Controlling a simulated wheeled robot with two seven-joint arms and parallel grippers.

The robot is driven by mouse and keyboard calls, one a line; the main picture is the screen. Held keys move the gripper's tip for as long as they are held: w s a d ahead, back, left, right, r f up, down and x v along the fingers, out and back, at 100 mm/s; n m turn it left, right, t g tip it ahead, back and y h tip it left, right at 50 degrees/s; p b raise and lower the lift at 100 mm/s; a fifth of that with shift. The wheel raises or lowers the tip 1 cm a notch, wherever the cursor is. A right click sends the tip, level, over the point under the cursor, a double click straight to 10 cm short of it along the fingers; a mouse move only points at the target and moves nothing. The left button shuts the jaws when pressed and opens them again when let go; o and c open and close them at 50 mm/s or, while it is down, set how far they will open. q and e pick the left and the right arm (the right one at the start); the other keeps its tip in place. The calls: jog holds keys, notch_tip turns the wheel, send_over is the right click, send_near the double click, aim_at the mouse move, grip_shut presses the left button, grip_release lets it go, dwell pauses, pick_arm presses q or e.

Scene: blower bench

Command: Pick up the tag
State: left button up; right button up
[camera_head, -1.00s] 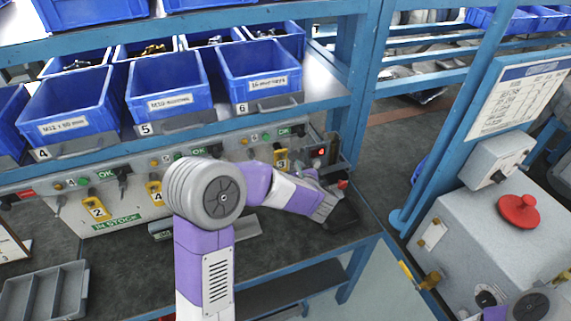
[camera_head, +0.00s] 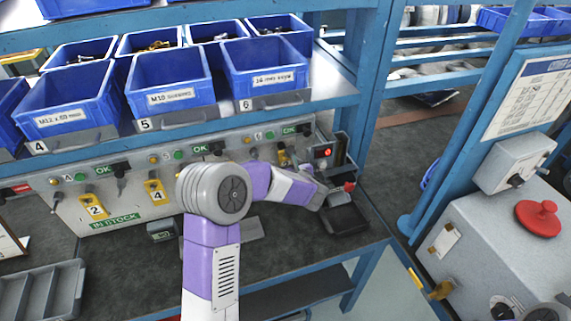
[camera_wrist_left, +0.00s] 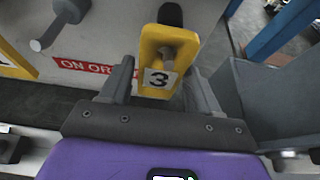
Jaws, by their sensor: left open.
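A yellow tag marked 3 (camera_wrist_left: 160,60) hangs on a peg of the grey panel. In the head view this tag (camera_head: 283,156) is partly hidden by my arm. My left gripper (camera_wrist_left: 158,88) is open, with one finger on each side of the tag's lower part. I cannot tell whether either finger touches it. In the head view the gripper (camera_head: 300,173) is mostly hidden, close to the panel. Other yellow tags, marked 2 (camera_head: 94,207) and 4 (camera_head: 155,191), hang further left. My right gripper is not in view.
Blue bins (camera_head: 170,85) stand on shelves above the panel. A grey divided tray (camera_head: 40,290) lies at left. A blue post rises close by in the wrist view (camera_wrist_left: 280,25).

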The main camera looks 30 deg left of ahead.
pick_arm(q)
jog(key=shift+c, duration=0.2)
jog(key=c, duration=0.8)
jog(key=shift+r, duration=0.1)
jog(key=shift+r, duration=0.3)
jog(key=s+d, duration=0.4)
jog(key=s+d+p, duration=0.1)
jog(key=s+d, duration=0.3)
jog(key=d, duration=0.1)
jog(key=s+d+p, duration=0.1)
jog(key=s+d, duration=0.2)
jog(key=d, duration=0.1)
jog(key=shift+s+d+r, duration=0.3)
jog(key=shift+s+d, duration=0.05)
jog(key=shift+s, duration=0.05)
